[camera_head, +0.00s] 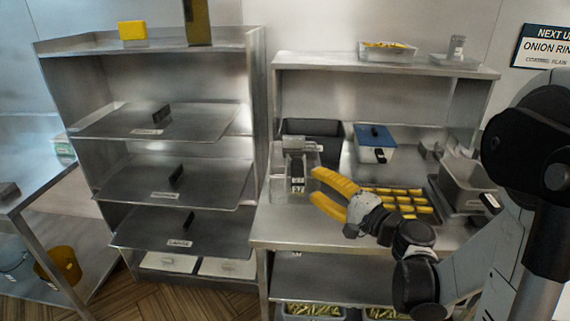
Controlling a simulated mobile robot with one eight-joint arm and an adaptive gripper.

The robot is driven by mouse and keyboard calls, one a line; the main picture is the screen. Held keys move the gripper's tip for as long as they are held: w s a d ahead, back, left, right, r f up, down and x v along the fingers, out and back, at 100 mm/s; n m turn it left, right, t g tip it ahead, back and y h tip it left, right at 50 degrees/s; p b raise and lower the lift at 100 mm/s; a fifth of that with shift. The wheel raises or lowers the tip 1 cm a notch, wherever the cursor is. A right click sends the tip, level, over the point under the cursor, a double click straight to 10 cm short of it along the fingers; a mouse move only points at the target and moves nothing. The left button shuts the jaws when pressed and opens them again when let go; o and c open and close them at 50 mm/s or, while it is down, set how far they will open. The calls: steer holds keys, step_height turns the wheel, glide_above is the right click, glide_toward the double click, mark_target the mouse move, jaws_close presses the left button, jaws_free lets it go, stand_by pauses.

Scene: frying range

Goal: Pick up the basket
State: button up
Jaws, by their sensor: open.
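My gripper (314,185) has yellow fingers, spread apart with nothing visible between them. It points left over the front left part of the steel counter (280,230). Just beyond its fingertips stands a small grey, metal-looking holder (280,187) with a dark labelled part facing front. This may be the basket or hold it; I cannot tell for sure. The fingertips overlap its right side in the picture, and I cannot tell whether they touch it.
A dark bin (325,128) and a blue-lidded white box (376,154) stand behind. Rows of yellow pieces (400,194) lie to the right, near a grey container (466,172). A shelf (390,62) overhangs the counter. A steel rack (258,100) stands left.

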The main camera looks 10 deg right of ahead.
mark_target(292, 166)
steer(key=x, duration=0.3)
steer(key=b+x, duration=0.1)
steer(key=x, duration=0.2)
steer(key=r+b+x, duration=0.1)
steer(key=x, duration=0.3)
steer(key=shift+d, duration=0.1)
jaws_close()
